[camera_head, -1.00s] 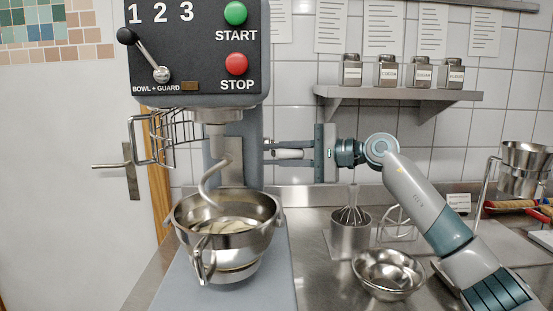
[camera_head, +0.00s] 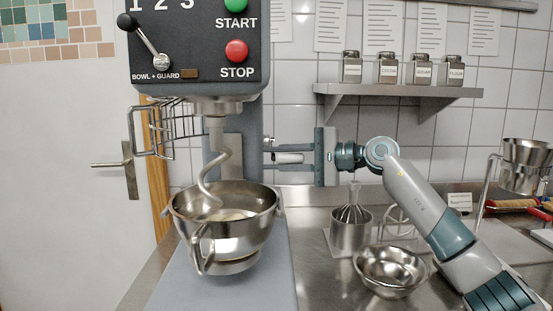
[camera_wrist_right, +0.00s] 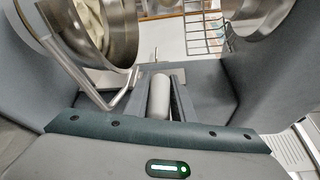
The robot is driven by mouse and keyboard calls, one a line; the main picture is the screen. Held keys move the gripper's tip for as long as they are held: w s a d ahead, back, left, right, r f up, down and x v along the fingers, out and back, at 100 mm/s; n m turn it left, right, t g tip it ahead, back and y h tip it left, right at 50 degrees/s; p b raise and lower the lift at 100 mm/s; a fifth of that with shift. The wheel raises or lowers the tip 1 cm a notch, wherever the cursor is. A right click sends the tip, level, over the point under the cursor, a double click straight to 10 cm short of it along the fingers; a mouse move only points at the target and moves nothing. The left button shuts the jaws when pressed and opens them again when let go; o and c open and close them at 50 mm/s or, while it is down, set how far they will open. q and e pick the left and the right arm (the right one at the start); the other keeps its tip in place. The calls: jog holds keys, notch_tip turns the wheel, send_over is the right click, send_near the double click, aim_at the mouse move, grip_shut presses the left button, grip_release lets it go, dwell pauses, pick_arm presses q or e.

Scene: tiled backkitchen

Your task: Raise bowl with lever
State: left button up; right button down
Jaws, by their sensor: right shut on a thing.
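The mixer's steel bowl (camera_head: 222,238) sits low at the front of the mixer (camera_head: 200,95) in the head view, with pale contents inside. The dough hook (camera_head: 207,175) reaches down into it. The lever (camera_head: 288,158) is a pale cylinder on the mixer's right side, and it also shows in the right wrist view (camera_wrist_right: 159,97). My right gripper (camera_head: 275,159) is shut on the lever from the right, with one finger on either side. The bowl's rim (camera_wrist_right: 120,35) shows at the wrist view's upper left. My left gripper is not in view.
A wire guard (camera_head: 170,130) hangs at the mixer's left. A loose steel bowl (camera_head: 390,272) and a whisk in a steel pot (camera_head: 351,228) stand on the counter below my right arm. A shelf with several canisters (camera_head: 400,89) is on the wall above.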

jog(key=c, duration=1.6)
grip_release()
jog(key=shift+f, duration=0.35)
jog(key=shift+o, duration=0.2)
jog(key=shift+w+r, duration=0.1)
jog(key=shift+r, duration=0.1)
